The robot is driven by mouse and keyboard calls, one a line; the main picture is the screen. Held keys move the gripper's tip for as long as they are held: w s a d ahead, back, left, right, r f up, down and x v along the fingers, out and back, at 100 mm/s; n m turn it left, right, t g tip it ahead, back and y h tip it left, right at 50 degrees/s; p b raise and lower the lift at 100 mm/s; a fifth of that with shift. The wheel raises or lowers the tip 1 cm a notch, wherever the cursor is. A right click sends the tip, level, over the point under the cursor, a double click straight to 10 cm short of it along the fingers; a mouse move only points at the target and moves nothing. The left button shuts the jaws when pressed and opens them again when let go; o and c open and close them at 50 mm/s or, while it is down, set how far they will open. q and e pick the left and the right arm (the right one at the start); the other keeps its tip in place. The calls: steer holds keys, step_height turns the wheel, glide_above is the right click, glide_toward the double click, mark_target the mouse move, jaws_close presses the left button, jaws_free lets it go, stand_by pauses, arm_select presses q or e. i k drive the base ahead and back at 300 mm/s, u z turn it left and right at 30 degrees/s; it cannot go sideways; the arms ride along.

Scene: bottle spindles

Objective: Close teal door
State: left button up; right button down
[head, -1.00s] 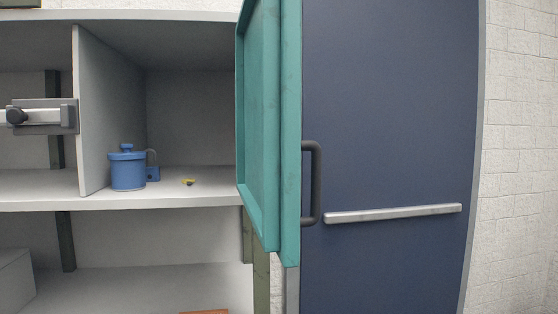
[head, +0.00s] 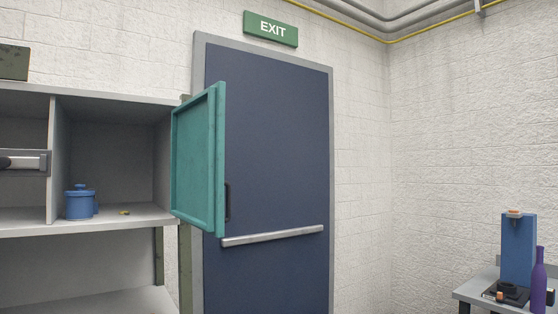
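The teal door (head: 196,160) stands wide open, hinged at the right side of a grey cabinet compartment and swung outward. Its dark handle (head: 228,202) is on the outer face at the right edge, in front of the blue exit door. The open compartment (head: 112,150) is to the left of the teal door. Neither of my grippers shows in the head view.
A blue lidded pot (head: 79,204) and a small yellow thing (head: 124,212) sit on the compartment's shelf. A blue exit door (head: 270,150) with a push bar is behind. At lower right a table (head: 475,291) holds a blue machine (head: 517,250) and a purple bottle (head: 538,284).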

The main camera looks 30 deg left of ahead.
mark_target(198, 183)
steer(key=z, duration=0.1)
steer(key=i, duration=0.85)
steer(key=u, duration=1.35)
steer(key=i, duration=1.2)
steer(key=u, duration=0.15)
steer(key=k, duration=0.6)
steer(key=u, duration=0.4)
